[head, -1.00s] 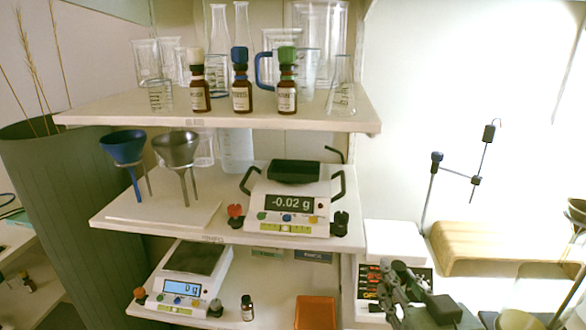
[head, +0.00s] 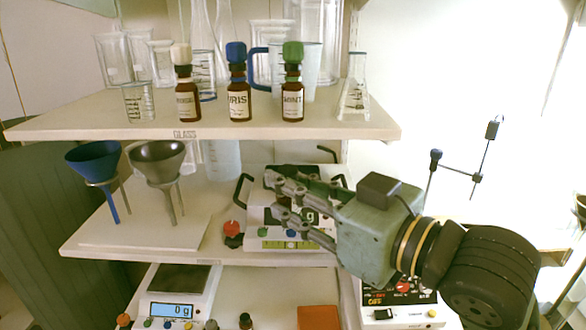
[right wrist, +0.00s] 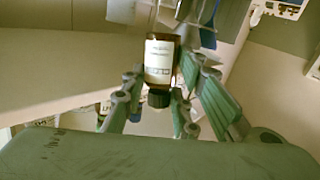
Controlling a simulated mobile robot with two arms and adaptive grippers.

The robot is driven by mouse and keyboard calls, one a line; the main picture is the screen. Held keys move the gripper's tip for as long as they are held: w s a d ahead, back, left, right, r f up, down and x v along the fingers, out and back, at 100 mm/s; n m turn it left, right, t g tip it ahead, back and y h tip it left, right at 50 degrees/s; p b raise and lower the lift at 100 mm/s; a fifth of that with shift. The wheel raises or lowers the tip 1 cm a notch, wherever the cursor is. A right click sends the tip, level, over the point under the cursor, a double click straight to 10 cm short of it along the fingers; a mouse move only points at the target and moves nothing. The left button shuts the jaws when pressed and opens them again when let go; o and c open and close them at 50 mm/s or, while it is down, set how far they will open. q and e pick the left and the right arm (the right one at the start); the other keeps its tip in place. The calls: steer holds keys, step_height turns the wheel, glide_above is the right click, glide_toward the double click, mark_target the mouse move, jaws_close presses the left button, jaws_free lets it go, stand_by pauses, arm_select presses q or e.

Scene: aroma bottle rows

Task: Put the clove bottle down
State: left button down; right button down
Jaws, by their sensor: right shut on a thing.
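My right gripper (head: 273,198) is in front of the middle shelf, its fingers over the balance there. In the right wrist view its fingers (right wrist: 162,80) are shut on a small brown bottle (right wrist: 158,58) with a white label and a black cap, which I take for the clove bottle. Its cap points down in that picture, and the label is too small to read. The head view does not show this bottle clearly. My left gripper is out of view.
Bottles with white (head: 187,88), blue (head: 238,90) and green (head: 292,90) caps stand in a row on the top shelf, before glassware. Two funnels (head: 157,160) stand left of the middle balance (head: 262,212). Below are another balance (head: 172,310), a small bottle (head: 245,322) and an orange pad (head: 318,318).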

steer(key=shift+w+d+f+n+t, duration=0.15)
steer(key=shift+w+f+n+t, duration=0.15)
steer(key=shift+w+f, duration=0.2)
steer(key=w+n+y, duration=0.2)
steer(key=w, duration=1.6)
steer(key=shift+t, duration=0.4)
steer(key=w+f, duration=0.1)
steer(key=f, duration=0.2)
steer(key=w+f+p, duration=0.1)
steer(key=f, duration=0.1)
steer(key=shift+w, duration=0.35)
steer(key=w+m+g+h+p, duration=0.1)
steer(key=m+p, duration=0.1)
steer(key=p, duration=0.2)
steer(key=w+r+m+g+h+p, duration=0.1)
steer(key=p, duration=0.3)
steer(key=shift+w+r+m+h, duration=0.1)
steer(key=shift+w+m+h, duration=0.15)
steer(key=shift+m+h, duration=0.15)
steer(key=shift+w+g+p, duration=0.2)
steer(key=shift+g+p, duration=0.2)
steer(key=shift+p, duration=0.1)
step_height(320, 180, down, 2)
steer(key=shift+f, duration=0.25)
